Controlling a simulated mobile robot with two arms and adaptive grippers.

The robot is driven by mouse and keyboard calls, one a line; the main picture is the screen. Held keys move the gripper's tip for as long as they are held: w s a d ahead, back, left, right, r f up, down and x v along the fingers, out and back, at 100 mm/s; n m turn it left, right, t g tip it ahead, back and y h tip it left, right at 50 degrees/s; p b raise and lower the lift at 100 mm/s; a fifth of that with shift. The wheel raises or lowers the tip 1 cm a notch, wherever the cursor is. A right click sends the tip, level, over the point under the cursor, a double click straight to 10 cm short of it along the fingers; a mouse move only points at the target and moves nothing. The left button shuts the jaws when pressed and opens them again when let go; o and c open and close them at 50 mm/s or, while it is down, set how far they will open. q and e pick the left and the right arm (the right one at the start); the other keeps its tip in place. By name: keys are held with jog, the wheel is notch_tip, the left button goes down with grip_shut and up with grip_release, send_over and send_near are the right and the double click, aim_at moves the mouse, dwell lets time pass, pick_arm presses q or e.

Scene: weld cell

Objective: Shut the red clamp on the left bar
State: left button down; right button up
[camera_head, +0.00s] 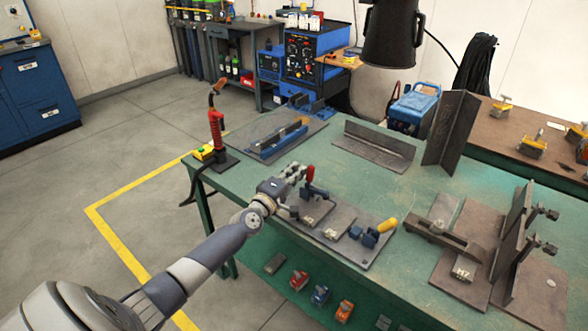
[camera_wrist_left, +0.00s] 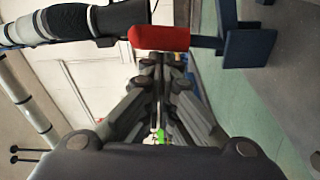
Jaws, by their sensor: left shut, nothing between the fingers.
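The red clamp has a red handle (camera_head: 310,174) standing upright on a dark blue body (camera_head: 314,190), at the left end of a dark fixture plate (camera_head: 372,252) on the green table. In the left wrist view the red handle (camera_wrist_left: 160,37) lies across the top, just beyond my fingertips, with the blue clamp part (camera_wrist_left: 250,46) to its right. My left gripper (camera_head: 299,172) is shut and empty, close beside the handle on its left; whether they touch I cannot tell. The clamp's tip and the bar under it are largely hidden by the gripper. My right gripper is not in view.
A second clamp with a yellow handle (camera_head: 387,225) lies tilted on the same plate's right side. A red torch (camera_head: 216,128) stands at the table's left corner. A welding fixture (camera_head: 510,245) fills the right. Angle irons (camera_head: 380,147) lie behind; green tabletop between is clear.

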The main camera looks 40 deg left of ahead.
pick_arm(q)
jog(key=shift+d, duration=0.1)
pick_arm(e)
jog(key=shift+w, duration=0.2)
pick_arm(q)
jog(key=m, duration=0.1)
jog(key=d+m, duration=0.2)
jog(key=shift+s+r+m+t, duration=0.15)
jog(key=shift+r+m+t, duration=0.15)
jog(key=shift+m, duration=0.1)
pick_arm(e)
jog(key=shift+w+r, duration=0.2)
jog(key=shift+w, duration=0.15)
